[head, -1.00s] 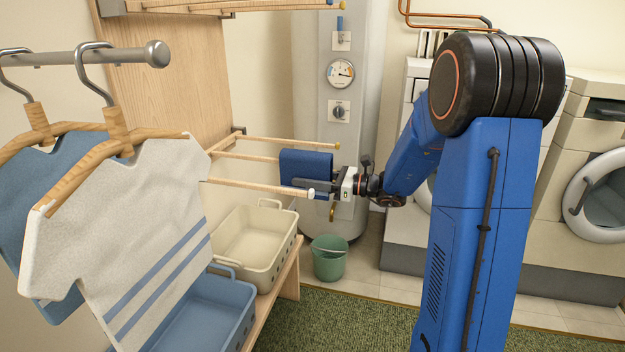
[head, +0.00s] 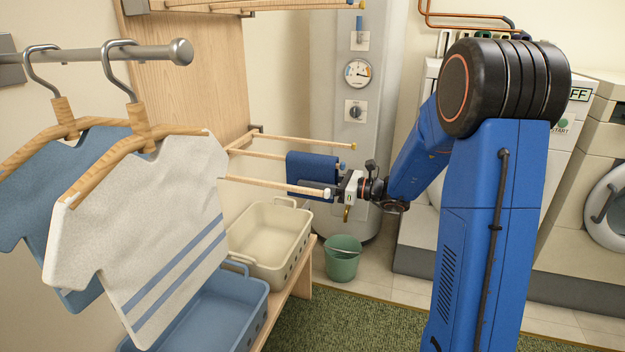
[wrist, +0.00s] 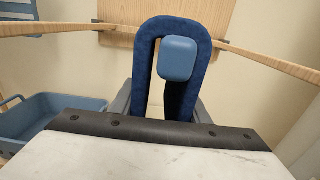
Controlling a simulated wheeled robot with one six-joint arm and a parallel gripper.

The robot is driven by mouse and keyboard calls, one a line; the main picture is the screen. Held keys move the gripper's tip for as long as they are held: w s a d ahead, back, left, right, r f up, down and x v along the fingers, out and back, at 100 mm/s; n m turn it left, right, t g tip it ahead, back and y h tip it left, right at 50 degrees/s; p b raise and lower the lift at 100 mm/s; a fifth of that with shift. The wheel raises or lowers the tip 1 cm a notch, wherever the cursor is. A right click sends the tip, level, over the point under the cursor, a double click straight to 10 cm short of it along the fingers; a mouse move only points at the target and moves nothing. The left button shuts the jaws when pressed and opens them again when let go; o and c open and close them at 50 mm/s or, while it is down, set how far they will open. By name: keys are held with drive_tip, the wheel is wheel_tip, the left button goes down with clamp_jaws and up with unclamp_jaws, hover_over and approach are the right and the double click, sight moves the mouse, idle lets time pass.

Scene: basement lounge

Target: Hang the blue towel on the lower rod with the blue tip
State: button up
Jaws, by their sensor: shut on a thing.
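The dark blue towel (head: 312,165) is folded over in an upside-down U among the lower wooden rods. In the wrist view the towel (wrist: 147,70) stands between my grey jaws. My gripper (head: 313,185) is shut on its lower part. The rod with the blue tip (wrist: 178,58) points at the wrist camera; its tip overlaps the right part of the towel's arch. In the head view the towel hides most of this rod's outer length. I cannot tell whether the towel rests on it.
A rod with a white tip (head: 275,186) runs in front of the towel and a yellow-tipped rod (head: 305,142) behind. Shirts on hangers (head: 150,215) are at left. Below are a cream basket (head: 268,262), a blue basket (head: 215,330) and a green bucket (head: 342,262).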

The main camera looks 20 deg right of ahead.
drive_tip(key=o, duration=1.2)
drive_tip(key=shift+o, duration=0.2)
drive_tip(key=v, duration=1.7)
drive_tip(key=shift+d, duration=0.15)
